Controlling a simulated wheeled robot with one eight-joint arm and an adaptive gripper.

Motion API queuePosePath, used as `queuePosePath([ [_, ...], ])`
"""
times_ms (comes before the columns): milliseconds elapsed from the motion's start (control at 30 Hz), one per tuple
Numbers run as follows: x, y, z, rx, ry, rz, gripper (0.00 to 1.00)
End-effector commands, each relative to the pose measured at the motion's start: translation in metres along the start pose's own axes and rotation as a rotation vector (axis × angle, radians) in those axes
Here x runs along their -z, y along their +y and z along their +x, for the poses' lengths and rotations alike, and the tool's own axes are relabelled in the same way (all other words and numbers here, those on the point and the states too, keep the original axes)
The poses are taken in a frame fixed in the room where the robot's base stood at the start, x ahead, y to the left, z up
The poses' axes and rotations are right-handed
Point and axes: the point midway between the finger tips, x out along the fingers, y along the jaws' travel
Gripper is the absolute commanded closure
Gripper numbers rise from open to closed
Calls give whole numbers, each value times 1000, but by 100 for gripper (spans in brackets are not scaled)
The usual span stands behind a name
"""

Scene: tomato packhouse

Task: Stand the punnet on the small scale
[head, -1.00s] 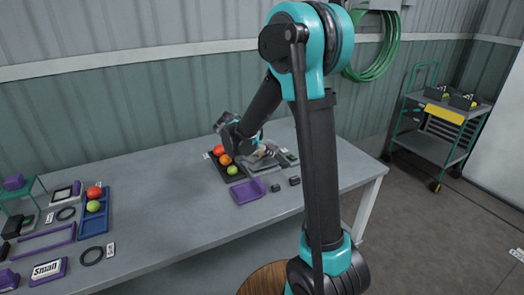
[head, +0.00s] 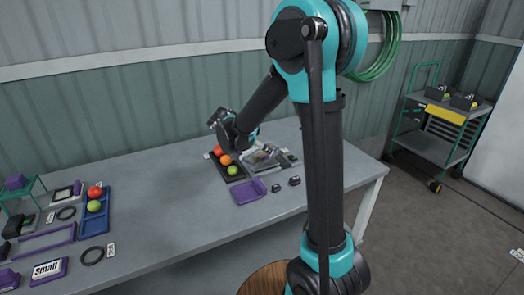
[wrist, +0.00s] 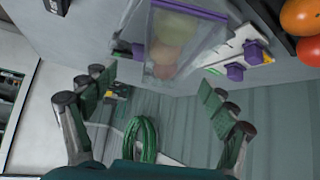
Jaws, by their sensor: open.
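The punnet (wrist: 170,50) is a clear box with a purple edge and pale green and reddish fruit inside. In the wrist view it lies just ahead of my open gripper (wrist: 158,84), whose fingers are apart with nothing visibly between them. In the head view a clear, greyish shape (head: 262,159), probably the punnet, lies on the table right of the dark fruit tray. My gripper (head: 262,145) is beside it, partly hiding it. I cannot pick out the small scale for certain; a "Small" label (head: 48,270) stands at the front left.
The dark tray (head: 216,166) holds tomatoes. A purple tray (head: 248,191) and two small dark items (head: 276,188) lie in front. A blue tray (head: 95,228) with fruit and other items fill the left. The table's middle is clear. A cart (head: 440,125) stands right.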

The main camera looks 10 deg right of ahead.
Motion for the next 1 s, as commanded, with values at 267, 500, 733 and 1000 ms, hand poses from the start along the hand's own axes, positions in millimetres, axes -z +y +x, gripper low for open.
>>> queuePosePath([
  [267, 0, 0, -58, 2, 0, -2, 15],
  [500, 0, 0, -84, 1, 0, -2, 15],
  [733, -12, 53, -64, 4, -107, -128, 15],
  [1000, -84, 184, -32, 190, -358, -479, 15],
])
